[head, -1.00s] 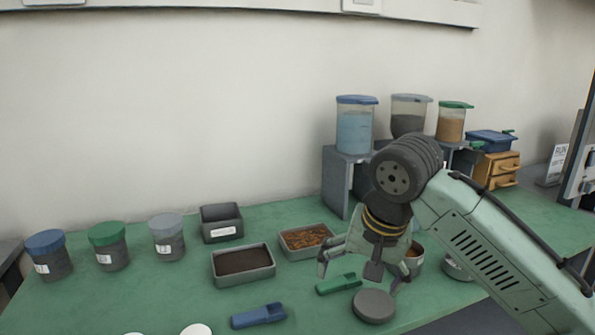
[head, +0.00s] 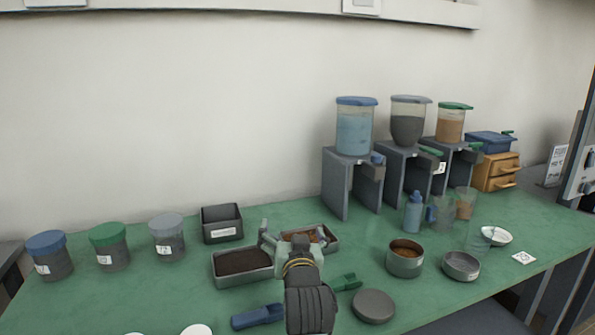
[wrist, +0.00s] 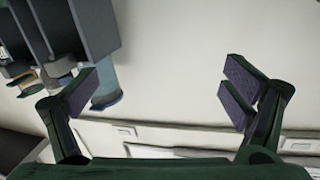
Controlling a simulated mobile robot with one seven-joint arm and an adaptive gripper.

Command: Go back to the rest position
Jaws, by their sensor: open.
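My gripper (head: 295,243) is in the lower middle of the head view, over the green bench near the two rectangular trays. In the wrist view my gripper (wrist: 163,88) has its two fingers wide apart with nothing between them. Beyond the fingers that view shows the pale wall, and the dispensers appear tilted at the upper left. In the head view my gripper hides part of the tray of brown pieces (head: 325,240) and of the green scoop (head: 347,282).
The tray of dark powder (head: 242,264), blue scoop (head: 257,317) and grey round lid (head: 373,306) lie close to my arm. Lidded jars (head: 110,250) stand at left. Dispensers on grey stands (head: 340,185), a blue bottle (head: 413,213) and round tins (head: 404,262) stand at right.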

